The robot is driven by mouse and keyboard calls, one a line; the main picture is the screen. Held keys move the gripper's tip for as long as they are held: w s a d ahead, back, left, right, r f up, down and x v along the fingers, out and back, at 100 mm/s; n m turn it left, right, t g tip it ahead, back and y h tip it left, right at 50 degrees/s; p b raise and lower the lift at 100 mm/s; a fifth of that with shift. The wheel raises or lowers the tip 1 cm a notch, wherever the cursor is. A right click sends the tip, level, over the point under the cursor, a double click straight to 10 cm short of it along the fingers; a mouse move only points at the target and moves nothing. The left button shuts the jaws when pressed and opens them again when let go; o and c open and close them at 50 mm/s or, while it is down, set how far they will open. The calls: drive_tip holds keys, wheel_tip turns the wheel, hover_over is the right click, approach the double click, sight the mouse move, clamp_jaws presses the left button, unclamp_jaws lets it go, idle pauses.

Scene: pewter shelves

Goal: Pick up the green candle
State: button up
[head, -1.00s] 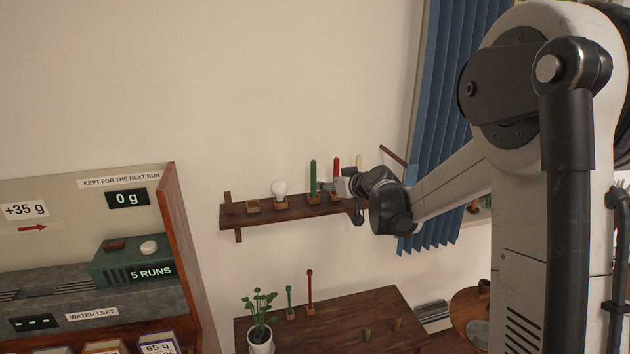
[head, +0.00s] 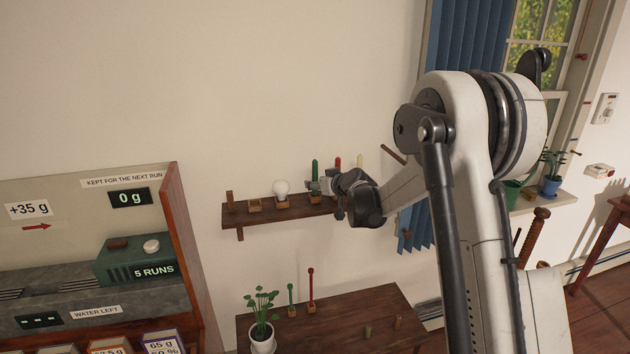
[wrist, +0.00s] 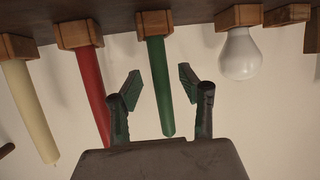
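The green candle (head: 315,169) stands upright in a small wooden holder on the wall shelf (head: 290,214). In the wrist view, which shows the shelf upside down, the green candle (wrist: 160,88) hangs between my two fingers. My gripper (wrist: 160,77) is open, with a finger on each side of the candle and a visible gap to both. In the head view my gripper (head: 325,186) is at the candle's right and hides part of it. How deep the candle lies between the fingers is hard to tell.
A red candle (wrist: 90,85) stands close beside one finger, with a cream candle (wrist: 30,110) beyond it. A white bulb (wrist: 239,55) stands on the other side. Below the shelf, a table (head: 345,322) holds a potted plant (head: 262,335) and thin green and red sticks.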

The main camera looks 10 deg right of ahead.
drive_tip(key=shift+x, duration=0.75)
clamp_jaws()
